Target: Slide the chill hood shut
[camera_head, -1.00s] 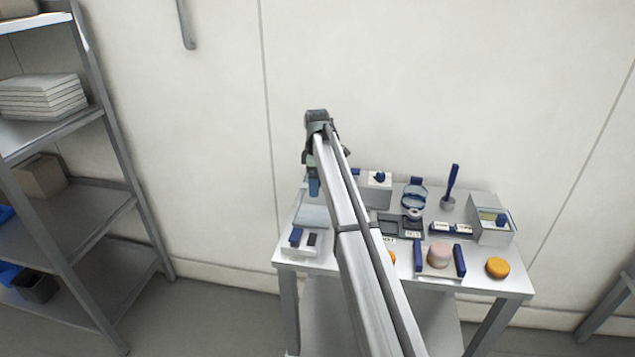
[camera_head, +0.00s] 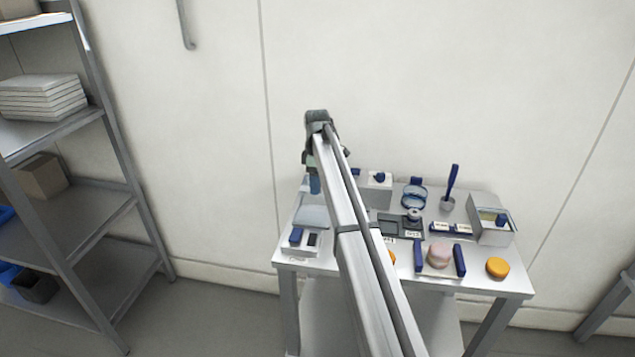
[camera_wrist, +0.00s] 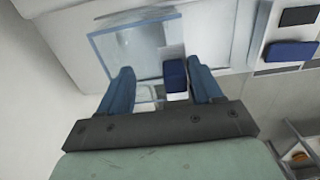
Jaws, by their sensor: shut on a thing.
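The chill hood (camera_wrist: 128,48) shows in the wrist view as a clear, pale-blue-edged box with a blue handle block (camera_wrist: 174,74) on a white mount. My gripper (camera_wrist: 160,72) has its two blue fingers either side of this handle and is shut on it. A gap seems to show at the left finger, so the exact contact is unclear. In the head view my gripper (camera_head: 314,184) is over the back left of the table, and the pale hood area (camera_head: 312,214) lies just below it. My arm hides part of this area, so how far the hood is open cannot be told.
A white unit with a blue block (camera_head: 296,236) stands at the table's front left. Right of my arm are a white box (camera_head: 377,196), a dark tray (camera_head: 388,226), a pink round (camera_head: 439,254) between blue blocks, an orange round (camera_head: 497,267) and a clear-fronted box (camera_head: 492,234).

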